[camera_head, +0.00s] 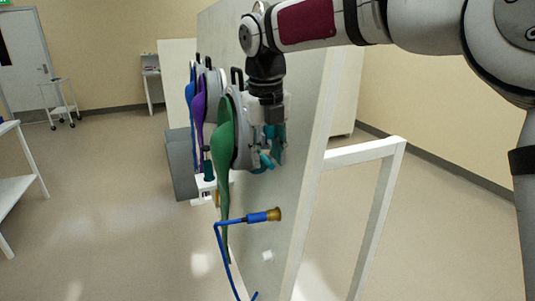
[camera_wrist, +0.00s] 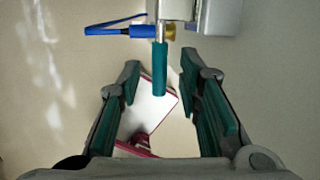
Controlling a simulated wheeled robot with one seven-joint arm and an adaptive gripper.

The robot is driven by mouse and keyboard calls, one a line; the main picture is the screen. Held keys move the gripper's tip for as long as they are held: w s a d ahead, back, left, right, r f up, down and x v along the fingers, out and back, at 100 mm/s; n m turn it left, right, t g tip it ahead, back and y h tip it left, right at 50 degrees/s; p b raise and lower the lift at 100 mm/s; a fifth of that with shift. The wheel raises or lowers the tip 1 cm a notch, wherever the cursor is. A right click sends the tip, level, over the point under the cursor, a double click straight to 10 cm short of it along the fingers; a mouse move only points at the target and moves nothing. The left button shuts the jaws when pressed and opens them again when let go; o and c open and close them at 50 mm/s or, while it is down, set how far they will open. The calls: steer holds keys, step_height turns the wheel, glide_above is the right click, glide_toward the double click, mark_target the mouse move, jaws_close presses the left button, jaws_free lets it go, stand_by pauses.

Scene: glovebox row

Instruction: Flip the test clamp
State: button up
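The test clamp shows in the wrist view as a teal lever (camera_wrist: 160,70) that hangs from a pale block (camera_wrist: 176,10) at the top. My gripper (camera_wrist: 161,82) is open, with one teal-padded finger on each side of the lever. Gaps show between the lever and both fingers, but I cannot tell the depth between them. In the head view my gripper (camera_head: 270,150) points down beside the panel, close to the nearest glove port. There the clamp is hard to tell apart from my teal finger pads.
A white panel (camera_head: 305,130) carries a row of ports with green (camera_head: 224,150), purple (camera_head: 199,105) and blue (camera_head: 190,88) gloves. A blue hose with a brass fitting (camera_head: 274,214) sticks out below my gripper. A white frame (camera_head: 375,200) stands right of the panel.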

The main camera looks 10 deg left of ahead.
step_height(320, 180, up, 12)
steer(key=s, duration=0.1)
steer(key=shift+s, duration=0.35)
steer(key=shift+f, duration=0.1)
stand_by(0.7)
